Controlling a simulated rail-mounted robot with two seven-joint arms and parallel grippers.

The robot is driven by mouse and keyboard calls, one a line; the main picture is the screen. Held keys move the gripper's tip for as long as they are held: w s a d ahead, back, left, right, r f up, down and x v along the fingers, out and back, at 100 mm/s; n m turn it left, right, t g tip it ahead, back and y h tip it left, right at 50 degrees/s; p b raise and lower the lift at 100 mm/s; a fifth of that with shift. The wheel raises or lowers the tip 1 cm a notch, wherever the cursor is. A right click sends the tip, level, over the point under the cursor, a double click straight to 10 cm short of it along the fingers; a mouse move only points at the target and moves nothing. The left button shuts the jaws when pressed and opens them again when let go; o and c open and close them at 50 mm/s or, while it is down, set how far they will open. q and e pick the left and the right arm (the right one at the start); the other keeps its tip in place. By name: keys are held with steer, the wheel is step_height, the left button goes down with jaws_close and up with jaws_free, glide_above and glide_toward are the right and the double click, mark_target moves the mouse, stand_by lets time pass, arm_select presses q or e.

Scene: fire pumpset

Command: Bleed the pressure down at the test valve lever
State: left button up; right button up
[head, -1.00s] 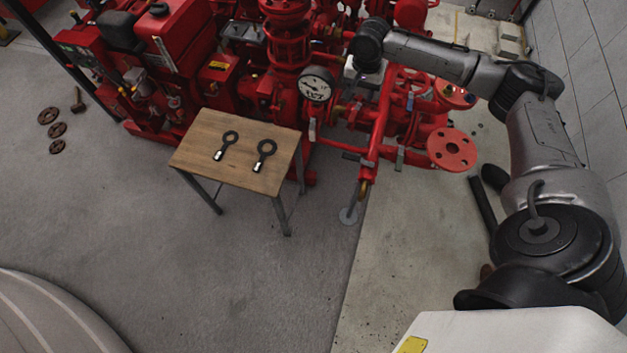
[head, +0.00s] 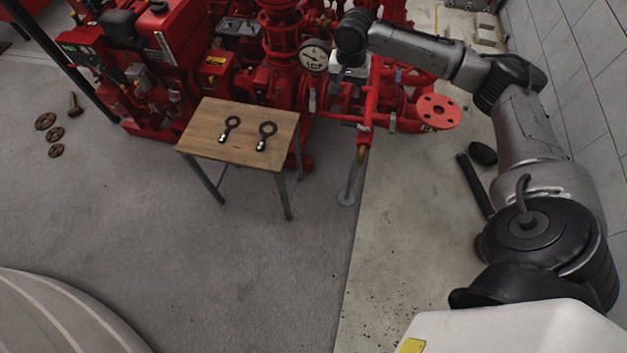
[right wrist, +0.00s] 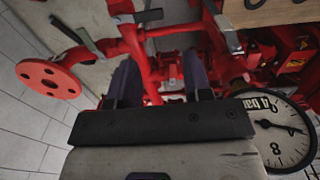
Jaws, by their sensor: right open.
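A red pipe with a brass-coloured end (head: 363,154) stands right of the table in the head view. A dark lever (head: 356,126) sits on it, and it also shows at the top of the right wrist view (right wrist: 146,16). A second, grey lever (head: 392,121) is just to its right. I cannot tell for sure which is the test valve lever. My right gripper (head: 347,80) is above these levers, beside the pressure gauge (head: 313,55). In the right wrist view its two fingers (right wrist: 161,82) are apart with nothing held between them. The left gripper is not in view.
A wooden table (head: 205,148) with two dark ring-ended tools (head: 229,129) stands left of the pipe. A red flange (head: 438,111) juts out at the right. The gauge face (right wrist: 280,132) is close beside my right gripper. Open floor lies in front.

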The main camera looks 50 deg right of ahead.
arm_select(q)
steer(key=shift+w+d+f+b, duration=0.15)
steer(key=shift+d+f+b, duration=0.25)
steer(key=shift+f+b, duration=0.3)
arm_select(e)
steer(key=s+a+f+n, duration=0.2)
steer(key=a+f+n, duration=0.2)
steer(key=a+f, duration=0.3)
steer(key=s+a+f+n, duration=0.2)
steer(key=a+f+n, duration=0.2)
steer(key=a+f, duration=0.4)
steer(key=shift+a+n+t, duration=0.3)
steer(key=shift+a+n, duration=0.1)
steer(key=shift+a, duration=0.6)
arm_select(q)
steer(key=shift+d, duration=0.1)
